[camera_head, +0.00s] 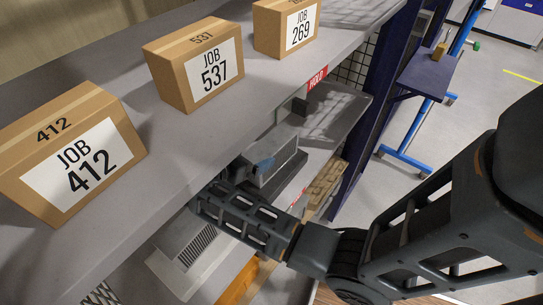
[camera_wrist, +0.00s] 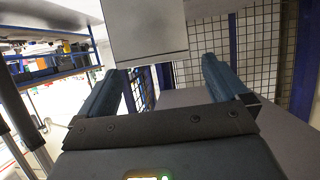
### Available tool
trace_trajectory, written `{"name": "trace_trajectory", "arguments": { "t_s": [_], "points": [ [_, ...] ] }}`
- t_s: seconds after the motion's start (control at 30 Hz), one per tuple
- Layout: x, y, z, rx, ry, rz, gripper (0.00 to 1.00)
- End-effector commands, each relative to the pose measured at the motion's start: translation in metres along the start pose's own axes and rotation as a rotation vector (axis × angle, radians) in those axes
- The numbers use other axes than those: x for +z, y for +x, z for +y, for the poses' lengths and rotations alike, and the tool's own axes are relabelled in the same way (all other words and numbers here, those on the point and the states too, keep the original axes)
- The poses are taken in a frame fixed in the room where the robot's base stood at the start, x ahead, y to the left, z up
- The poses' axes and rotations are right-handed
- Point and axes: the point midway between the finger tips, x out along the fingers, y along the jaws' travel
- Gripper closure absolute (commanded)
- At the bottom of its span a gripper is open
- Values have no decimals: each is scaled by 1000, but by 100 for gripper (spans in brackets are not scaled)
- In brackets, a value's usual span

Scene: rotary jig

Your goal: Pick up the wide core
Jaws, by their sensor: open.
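A plain grey block (camera_wrist: 148,35) fills the top middle of the wrist view; it may be the wide core, but no label shows. A grey box-like part (camera_head: 280,160) sits on the lower shelf in the head view, perhaps the same thing. My gripper (camera_wrist: 166,65) is open, with its two blue-grey fingers apart and the block ahead of them. The block's left side reaches past the left fingertip, and contact cannot be told. In the head view the upper shelf edge and my arm hide most of my gripper.
Cartons marked 412 (camera_head: 72,155), 537 (camera_head: 195,64) and 269 (camera_head: 286,26) stand on the upper shelf (camera_head: 150,190), above my forearm. A red HOLD tag (camera_head: 318,78) is on its edge. A wire grid (camera_wrist: 265,45) stands behind the block. Open floor (camera_head: 480,130) lies to the right.

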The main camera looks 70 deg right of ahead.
Motion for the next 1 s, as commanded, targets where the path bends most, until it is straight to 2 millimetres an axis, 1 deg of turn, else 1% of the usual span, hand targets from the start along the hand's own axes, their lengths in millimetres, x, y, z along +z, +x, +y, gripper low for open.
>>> {"name": "trace_trajectory", "arguments": {
  "t_s": [0.17,0.3,0.43,0.53,0.73,0.77,1.0],
  "points": [
    [-4,18,1,1,-1,0,0],
    [-8,38,4,3,-1,0,0],
    [-6,54,3,0,-2,0,0],
    [-6,59,2,-1,-2,0,0],
    [-6,60,2,-3,-2,0,0],
    [-6,60,2,-3,-2,0,1],
    [-6,60,2,-3,-2,0,24]
  ]
}}
